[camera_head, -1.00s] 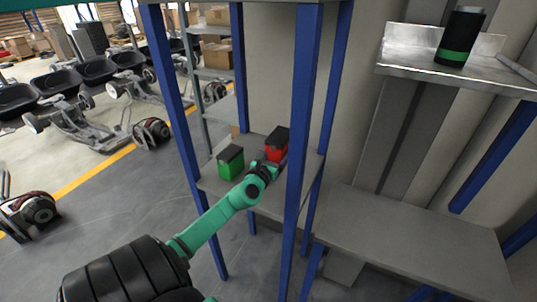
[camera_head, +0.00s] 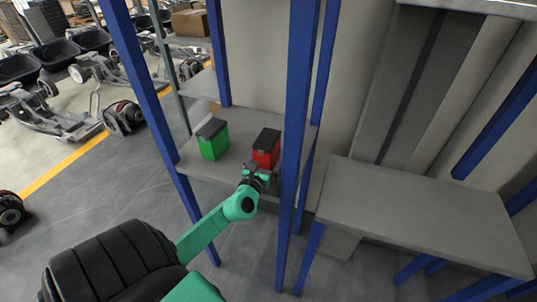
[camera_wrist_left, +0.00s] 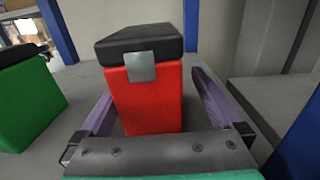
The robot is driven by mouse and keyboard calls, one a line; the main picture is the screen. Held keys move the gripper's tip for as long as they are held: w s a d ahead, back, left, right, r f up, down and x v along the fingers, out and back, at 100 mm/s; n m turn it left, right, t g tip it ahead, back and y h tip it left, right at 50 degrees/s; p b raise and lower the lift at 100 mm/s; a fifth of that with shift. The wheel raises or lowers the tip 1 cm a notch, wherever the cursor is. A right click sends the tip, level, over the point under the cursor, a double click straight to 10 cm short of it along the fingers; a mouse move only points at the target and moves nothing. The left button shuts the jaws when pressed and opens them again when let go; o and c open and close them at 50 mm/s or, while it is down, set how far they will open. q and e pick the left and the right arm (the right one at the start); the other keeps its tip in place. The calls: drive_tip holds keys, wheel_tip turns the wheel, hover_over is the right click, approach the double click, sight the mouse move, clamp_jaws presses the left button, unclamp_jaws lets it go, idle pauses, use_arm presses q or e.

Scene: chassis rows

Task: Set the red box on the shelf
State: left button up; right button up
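The red box (camera_head: 266,156) with a black lid and a grey latch stands upright on a grey shelf board (camera_head: 232,172) between blue posts. My left gripper (camera_head: 257,176) is low in front of it. In the left wrist view the red box (camera_wrist_left: 148,98) stands between the two fingers of my left gripper (camera_wrist_left: 152,88). The fingers are open, one on each side, with a visible gap on the right. Contact on the left is hard to tell. My right gripper is not in view.
A green box (camera_head: 213,145) with a black lid stands left of the red box on the same board. A blue post (camera_head: 296,140) rises close to the right of my gripper. An empty grey shelf (camera_head: 425,215) lies further right. Part of a higher shelf (camera_head: 480,6) shows at the top.

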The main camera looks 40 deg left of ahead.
use_arm(q)
drive_tip(key=shift+s+a+f, duration=0.1)
drive_tip(key=b+v, duration=0.3)
drive_tip(key=v, duration=0.8)
drive_tip(key=shift+f+b, duration=0.15)
drive_tip(key=shift+b, duration=0.25)
drive_tip(key=shift+s, duration=0.35)
